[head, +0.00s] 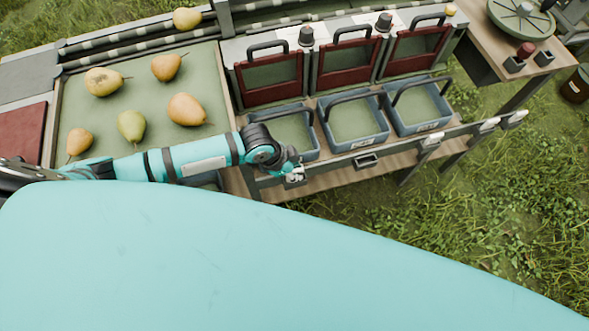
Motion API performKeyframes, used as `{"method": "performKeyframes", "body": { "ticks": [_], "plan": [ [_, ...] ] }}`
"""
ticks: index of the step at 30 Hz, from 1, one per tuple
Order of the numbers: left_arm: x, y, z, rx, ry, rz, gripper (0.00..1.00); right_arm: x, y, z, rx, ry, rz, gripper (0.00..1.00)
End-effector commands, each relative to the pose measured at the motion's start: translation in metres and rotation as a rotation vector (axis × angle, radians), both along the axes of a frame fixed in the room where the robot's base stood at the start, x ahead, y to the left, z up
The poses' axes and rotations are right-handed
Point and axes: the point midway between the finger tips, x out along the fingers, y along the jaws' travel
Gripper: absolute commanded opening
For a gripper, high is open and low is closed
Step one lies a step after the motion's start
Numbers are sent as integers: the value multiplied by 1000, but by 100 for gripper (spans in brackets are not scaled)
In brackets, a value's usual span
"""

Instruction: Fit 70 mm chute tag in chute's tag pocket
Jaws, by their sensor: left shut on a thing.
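My left gripper (296,174) is at the front rail (335,163) of the bench, in front of the leftmost blue bin. It is shut on a small pale piece that looks like the chute tag; the fingers hide most of it, and any marking on it is too small to read. A dark, framed holder (366,161) sits on the rail to the right of the gripper, apart from it. I cannot tell whether this is the tag pocket. Three chutes with dark red fronts (346,63) stand behind the bins. My right gripper is not in view.
Blue bins (352,141) with raised handles stand close behind the gripper. White pieces (430,141) sit along the rail at right. Several pears (186,110) lie on the green tray (208,70) at left. Grass lies in front of the bench.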

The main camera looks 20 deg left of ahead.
Motion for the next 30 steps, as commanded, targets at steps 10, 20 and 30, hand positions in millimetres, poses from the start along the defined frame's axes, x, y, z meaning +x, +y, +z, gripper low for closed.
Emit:
{"method": "performKeyframes", "body": {
  "ticks": [10,20,30],
  "plan": [
    [0,0,-4,0,0,0,0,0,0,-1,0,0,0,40],
    [0,0,-10,0,0,0,0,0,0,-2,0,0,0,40],
    [0,0,-10,0,0,0,39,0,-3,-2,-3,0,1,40]
  ]
}}
